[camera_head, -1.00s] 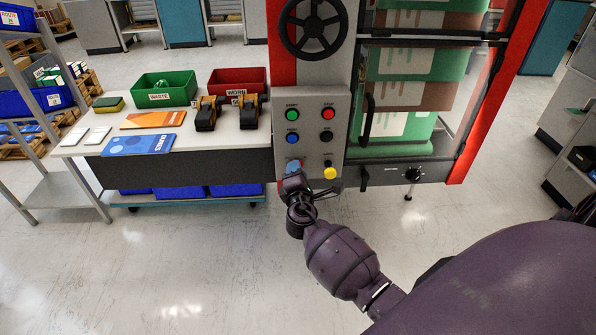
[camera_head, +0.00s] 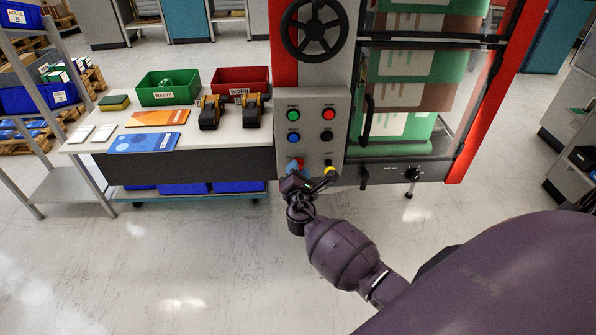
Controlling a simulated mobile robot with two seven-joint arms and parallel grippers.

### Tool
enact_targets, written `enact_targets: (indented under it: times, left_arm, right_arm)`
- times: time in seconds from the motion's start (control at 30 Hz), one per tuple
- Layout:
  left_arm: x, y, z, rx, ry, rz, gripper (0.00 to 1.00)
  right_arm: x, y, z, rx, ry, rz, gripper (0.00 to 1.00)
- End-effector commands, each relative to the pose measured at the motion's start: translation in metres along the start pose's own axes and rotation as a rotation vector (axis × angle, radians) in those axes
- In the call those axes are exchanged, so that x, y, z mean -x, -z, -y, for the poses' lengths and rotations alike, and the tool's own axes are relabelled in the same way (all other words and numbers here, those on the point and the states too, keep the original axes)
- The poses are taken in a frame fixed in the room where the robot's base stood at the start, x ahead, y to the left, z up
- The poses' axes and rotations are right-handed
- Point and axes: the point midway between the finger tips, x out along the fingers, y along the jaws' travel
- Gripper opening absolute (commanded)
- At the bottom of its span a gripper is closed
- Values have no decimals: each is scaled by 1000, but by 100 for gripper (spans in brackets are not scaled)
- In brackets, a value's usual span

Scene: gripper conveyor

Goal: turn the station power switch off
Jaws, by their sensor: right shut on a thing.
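The control panel (camera_head: 310,135) stands upright on the machine's front. At its lower left is the power switch (camera_head: 297,163), with blue and red parts showing just above my right gripper (camera_head: 299,177). My right gripper is at the panel's lower edge, shut on the switch. The gripper's body hides the lower part of the switch, so I cannot read its position or label. My left gripper is not in view.
A yellow knob (camera_head: 330,171) sits close to the right of my gripper, partly covered by it. Green, red, blue and black buttons are above. A handwheel (camera_head: 314,27) tops the panel. A table (camera_head: 225,140) with bins stands left. The floor in front is clear.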

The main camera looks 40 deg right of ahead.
Motion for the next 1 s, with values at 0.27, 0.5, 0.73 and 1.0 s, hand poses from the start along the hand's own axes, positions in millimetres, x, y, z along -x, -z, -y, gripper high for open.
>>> enact_targets:
  times: [0.27, 0.5, 0.73, 1.0]
  left_arm:
    - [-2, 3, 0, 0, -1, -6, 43]
    - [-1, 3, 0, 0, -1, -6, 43]
    - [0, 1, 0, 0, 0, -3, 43]
    - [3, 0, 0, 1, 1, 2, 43]
  right_arm:
    - [1, 1, 1, 3, 1, -1, 39]
    - [0, 0, 0, 1, 1, 0, 60]
    - [3, 0, 0, 0, 1, 0, 60]
    - [40, 0, 1, 0, 1, -1, 60]
